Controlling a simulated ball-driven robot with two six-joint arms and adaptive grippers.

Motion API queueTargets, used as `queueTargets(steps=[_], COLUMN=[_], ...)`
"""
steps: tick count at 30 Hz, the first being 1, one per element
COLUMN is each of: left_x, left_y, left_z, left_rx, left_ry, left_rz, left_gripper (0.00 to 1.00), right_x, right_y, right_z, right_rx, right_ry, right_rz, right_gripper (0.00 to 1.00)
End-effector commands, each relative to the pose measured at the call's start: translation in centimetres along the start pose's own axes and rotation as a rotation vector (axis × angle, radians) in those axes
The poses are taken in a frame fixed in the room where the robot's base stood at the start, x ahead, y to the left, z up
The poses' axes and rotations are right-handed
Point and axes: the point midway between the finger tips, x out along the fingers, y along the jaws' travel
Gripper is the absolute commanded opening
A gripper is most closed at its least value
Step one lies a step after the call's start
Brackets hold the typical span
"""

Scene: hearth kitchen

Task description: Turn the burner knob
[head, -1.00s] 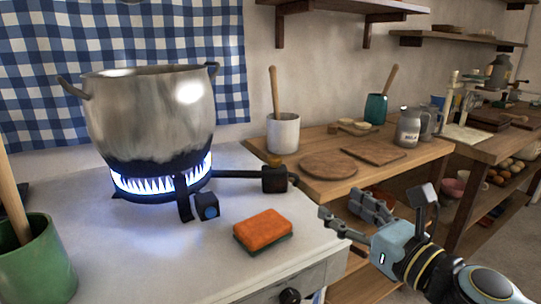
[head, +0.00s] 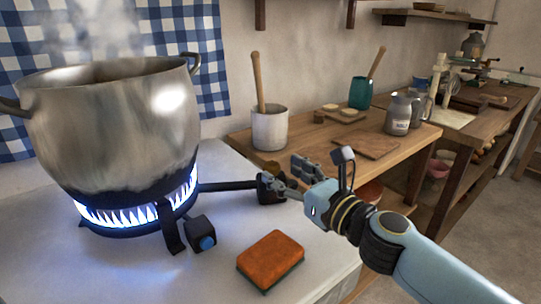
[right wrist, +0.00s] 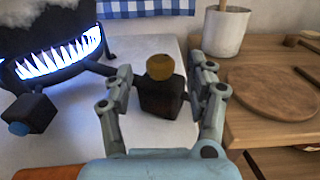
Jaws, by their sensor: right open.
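The burner knob (right wrist: 160,67) is a small brass-coloured cap on top of a black valve block (right wrist: 161,98). The block sits at the end of the black pipe from the burner and also shows in the head view (head: 271,189). My right gripper (head: 283,178) is open. In the right wrist view its fingers (right wrist: 160,75) stand on either side of the knob and block, with gaps visible. The burner (head: 140,213) is lit with a blue-white flame under a large steel pot (head: 115,125), which steams. My left gripper is not in view.
An orange sponge (head: 271,258) lies on the white counter in front of the valve block. A black box with a blue button (head: 202,235) stands by the burner. A white crock (head: 269,128) and a board (head: 366,144) are on the wooden table behind.

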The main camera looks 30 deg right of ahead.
Motion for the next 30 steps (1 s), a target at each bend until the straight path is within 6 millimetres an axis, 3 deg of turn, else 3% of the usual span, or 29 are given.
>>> queueTargets(steps=[3, 9, 19, 30], left_x=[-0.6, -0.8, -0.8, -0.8], left_y=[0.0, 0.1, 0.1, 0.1], left_z=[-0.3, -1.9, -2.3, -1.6], left_rx=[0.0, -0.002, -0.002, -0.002], left_ry=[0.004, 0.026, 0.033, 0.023], left_rz=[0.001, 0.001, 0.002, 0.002], left_gripper=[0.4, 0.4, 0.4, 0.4], right_x=[2.3, 4.4, 4.7, 4.7], right_y=[0.0, 0.0, 0.0, 0.0], right_z=[0.2, 0.0, -0.1, -0.1], right_rx=[0.0, -0.001, -0.001, -0.001], right_ry=[-0.002, 0.0, 0.001, 0.001], right_rz=[0.0, 0.0, 0.001, 0.001], right_gripper=[0.57, 0.57, 0.57, 0.08])
